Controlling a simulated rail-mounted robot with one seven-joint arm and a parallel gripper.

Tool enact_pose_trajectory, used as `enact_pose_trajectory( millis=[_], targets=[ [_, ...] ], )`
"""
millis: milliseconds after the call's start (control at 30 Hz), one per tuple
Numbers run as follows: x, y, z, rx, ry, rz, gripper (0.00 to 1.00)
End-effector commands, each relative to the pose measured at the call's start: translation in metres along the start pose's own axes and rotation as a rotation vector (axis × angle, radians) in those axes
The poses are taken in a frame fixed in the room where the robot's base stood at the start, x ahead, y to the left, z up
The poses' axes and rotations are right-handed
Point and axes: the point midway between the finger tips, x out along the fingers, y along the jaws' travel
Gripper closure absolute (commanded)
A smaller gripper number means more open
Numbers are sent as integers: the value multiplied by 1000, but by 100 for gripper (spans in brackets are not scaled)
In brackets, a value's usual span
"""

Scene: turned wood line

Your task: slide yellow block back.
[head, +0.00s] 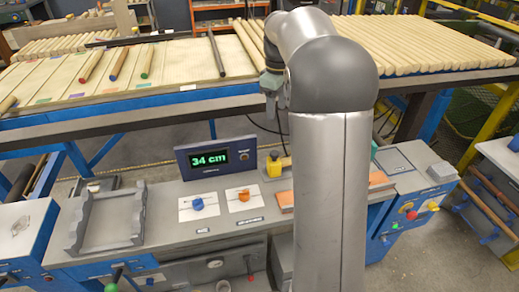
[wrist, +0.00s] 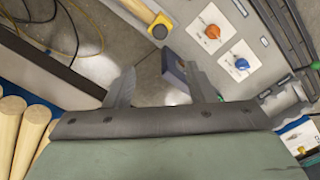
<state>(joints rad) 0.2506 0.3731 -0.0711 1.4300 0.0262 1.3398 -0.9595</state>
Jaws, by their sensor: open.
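The yellow block (head: 274,167) sits on the grey bench top just right of the display, with a dark round part on it. Part of it is hidden behind my arm in the head view. In the wrist view the yellow block (wrist: 158,27) is near the top, beyond my fingertips, with its dark round part showing. My gripper (wrist: 160,78) is open with nothing between its fingers. In the head view my gripper (head: 273,98) hangs above and apart from the block, near the front edge of the wood line.
A display (head: 210,158) reading 34 cm stands left of the block. Orange (head: 244,195) and blue (head: 198,204) knobs are in front of it. A grey cradle (head: 105,220) is at left. Several wooden rods (head: 420,45) lie on the raised line behind.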

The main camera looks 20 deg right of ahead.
Motion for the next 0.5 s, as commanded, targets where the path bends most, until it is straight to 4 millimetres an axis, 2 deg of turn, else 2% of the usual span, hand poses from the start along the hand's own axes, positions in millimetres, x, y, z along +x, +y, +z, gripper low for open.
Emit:
enact_pose_trajectory(
  millis=[500],
  targets=[
    [108,-2,0,2,-3,-5,50]
  ],
)
